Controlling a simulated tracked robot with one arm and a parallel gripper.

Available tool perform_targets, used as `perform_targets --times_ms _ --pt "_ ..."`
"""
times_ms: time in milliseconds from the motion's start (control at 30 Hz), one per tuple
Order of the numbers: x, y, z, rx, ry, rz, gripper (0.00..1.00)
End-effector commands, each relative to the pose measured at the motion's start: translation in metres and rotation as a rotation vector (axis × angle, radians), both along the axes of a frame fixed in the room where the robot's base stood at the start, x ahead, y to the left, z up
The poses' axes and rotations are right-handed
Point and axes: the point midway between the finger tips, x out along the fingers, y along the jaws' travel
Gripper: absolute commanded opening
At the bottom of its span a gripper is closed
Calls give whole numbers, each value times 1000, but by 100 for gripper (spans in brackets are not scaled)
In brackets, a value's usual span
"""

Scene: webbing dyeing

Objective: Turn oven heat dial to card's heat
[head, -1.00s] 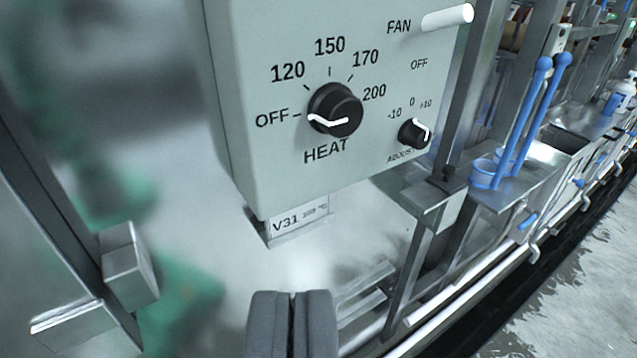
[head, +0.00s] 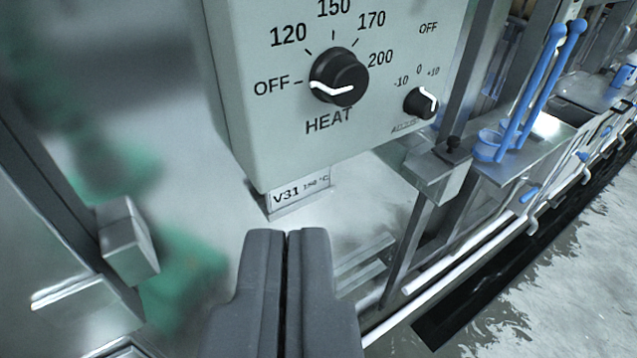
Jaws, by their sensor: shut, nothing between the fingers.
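The black heat dial (head: 338,76) is on the pale control box (head: 290,135), in the upper middle of the head view. Its white mark lies across the knob, with its left end toward OFF. The scale around it reads OFF, 120, 150, 170 and 200. A small card (head: 299,190) hangs under the box; it reads V31 and, in small print, what looks like 150 °C. My gripper (head: 286,236) is shut and empty, below the card and the dial and apart from both.
A smaller black adjust dial (head: 420,103) sits right of the heat dial, marked -10, 0, +10. Metal posts and a bracket (head: 440,170) stand to the right, with blue-handled ladles (head: 530,90) beyond. A metal frame with a block (head: 128,240) is at the left.

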Motion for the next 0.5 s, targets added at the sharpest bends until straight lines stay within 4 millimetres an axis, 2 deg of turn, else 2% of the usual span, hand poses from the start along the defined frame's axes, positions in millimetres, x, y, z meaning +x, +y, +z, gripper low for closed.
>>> perform_targets --times_ms 267,367,500 --pt "0 0 0 0 0 0 0" --pt "1 0 0 1 1 4 22" --pt "12 -3 -4 21 18 56 61"
